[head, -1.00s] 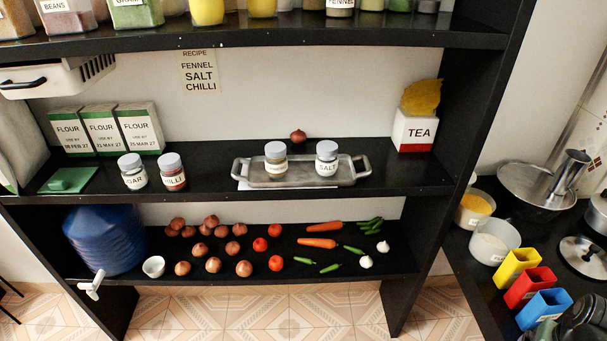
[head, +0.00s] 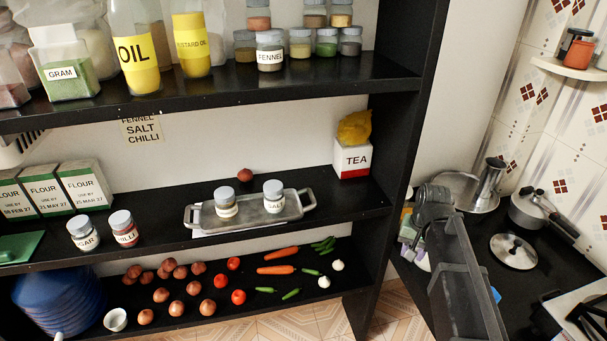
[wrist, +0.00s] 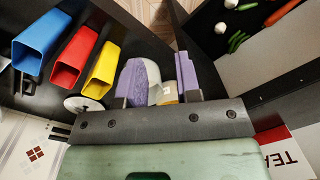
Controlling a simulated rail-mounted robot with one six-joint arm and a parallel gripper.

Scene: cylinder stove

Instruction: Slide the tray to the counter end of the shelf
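The grey metal tray (head: 251,216) lies on the middle shelf, left of the tea box. Two lidded jars stand on it: the salt jar (head: 273,197) and, to its left, a jar (head: 225,203) whose label I cannot read. My gripper (head: 407,232) is right of the shelf unit's side panel, above the counter and well apart from the tray; my arm partly hides it. In the wrist view its two purple-padded fingers (wrist: 156,84) are spread, with a pale bowl seen beyond the gap. The tray is not in the wrist view.
The tea box (head: 354,160) with a yellow bundle on top stands at the shelf's right end. An onion (head: 244,175) sits behind the tray. Sugar and chilli jars (head: 123,229) stand to its left. Red, yellow and blue containers (wrist: 73,62) are near my gripper in the wrist view.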

